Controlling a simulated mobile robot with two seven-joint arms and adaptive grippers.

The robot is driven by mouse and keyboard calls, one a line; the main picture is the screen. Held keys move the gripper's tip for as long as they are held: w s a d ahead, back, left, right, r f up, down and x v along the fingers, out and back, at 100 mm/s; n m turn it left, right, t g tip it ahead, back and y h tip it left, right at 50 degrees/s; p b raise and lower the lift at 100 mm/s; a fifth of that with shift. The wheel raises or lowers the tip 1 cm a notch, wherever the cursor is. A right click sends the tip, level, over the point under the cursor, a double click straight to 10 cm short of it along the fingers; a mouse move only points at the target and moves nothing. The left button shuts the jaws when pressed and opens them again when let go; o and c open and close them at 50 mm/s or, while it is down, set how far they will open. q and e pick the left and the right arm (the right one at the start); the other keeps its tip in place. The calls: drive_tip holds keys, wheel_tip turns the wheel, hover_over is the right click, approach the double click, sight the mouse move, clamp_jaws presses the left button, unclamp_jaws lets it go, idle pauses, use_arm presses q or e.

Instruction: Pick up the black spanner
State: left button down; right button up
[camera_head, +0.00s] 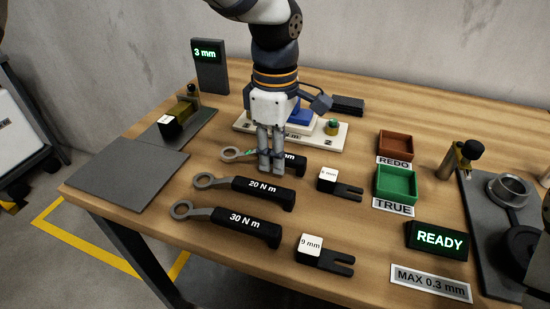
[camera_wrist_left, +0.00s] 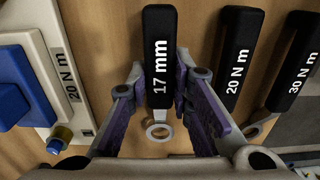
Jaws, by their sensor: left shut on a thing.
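The spanner marked 17 mm has a black handle (camera_head: 290,160) and a grey ring end (camera_head: 229,154). It lies at the back of a row of three similar tools. My left gripper (camera_head: 271,168) points down over it and is shut on its handle, covering part of the label in the head view. In the left wrist view, the black handle (camera_wrist_left: 158,50) runs between the purple-padded fingers (camera_wrist_left: 165,95), with the ring below. I cannot tell any gap between spanner and table. My right gripper is not clearly visible.
The 20 N m tool (camera_head: 262,191) and 30 N m tool (camera_head: 245,227) lie in front. A white board with a blue block (camera_head: 300,117) stands close behind. Forked gauges (camera_head: 335,184), a green tray (camera_head: 396,184) and a red tray (camera_head: 395,146) are right. A grey mat (camera_head: 125,178) is left.

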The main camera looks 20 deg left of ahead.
use_arm(q)
drive_tip(key=s+d+r+p, duration=0.1)
drive_tip(key=s+d+r, duration=0.6)
drive_tip(key=s+r, duration=0.4)
drive_tip(key=shift+s+d+r, duration=0.4)
use_arm(e)
drive_tip(key=shift+w+r+t, duration=0.5)
drive_tip(key=shift+w+r, duration=0.5)
drive_tip(key=shift+w, duration=0.1)
